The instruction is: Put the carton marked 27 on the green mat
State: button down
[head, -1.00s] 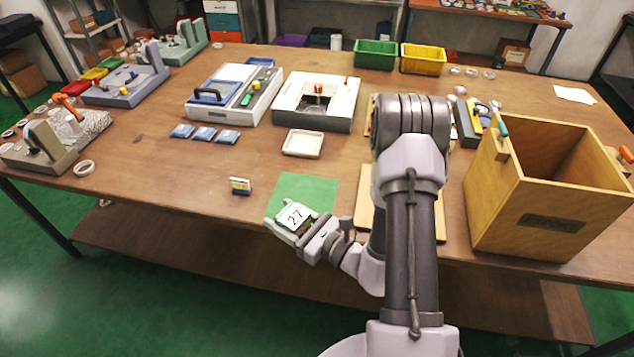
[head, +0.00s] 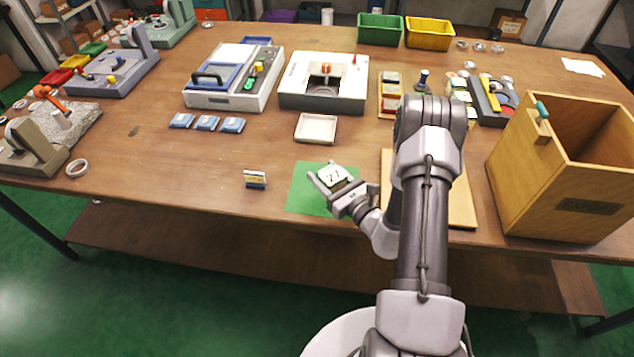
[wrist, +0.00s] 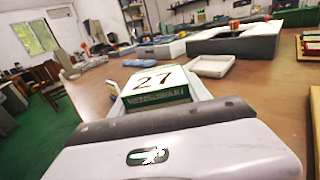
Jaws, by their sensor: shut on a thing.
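The carton marked 27 (head: 334,176) has a white top with a black 27 and a dark green side. It also shows in the wrist view (wrist: 154,87), with its number facing up. My gripper (head: 333,180) is shut on it. The green mat (head: 302,198) lies flat near the table's front edge. In the head view the gripper and carton are over the mat's right part and cover some of it. I cannot tell whether the carton touches the mat.
A small blue-and-yellow carton (head: 255,179) stands just left of the mat. A white tray (head: 316,128) lies behind it. A wooden board (head: 462,205) lies to the right, and a tall wooden box (head: 545,190) stands farther right. The table left of the small carton is mostly clear.

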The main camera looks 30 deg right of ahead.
jog(key=shift+w+a+f, duration=0.1)
jog(key=shift+w+a, duration=0.3)
jog(key=shift+w, duration=0.25)
jog(key=shift+w+a+f, duration=0.1)
jog(key=shift+w+a, duration=0.25)
jog(key=shift+w, duration=0.25)
jog(key=shift+f+b, duration=1.05)
jog(key=shift+f, duration=0.6)
jog(key=shift+f, duration=0.2)
jog(key=c, duration=0.5)
grip_release()
jog(key=shift+r, duration=0.1)
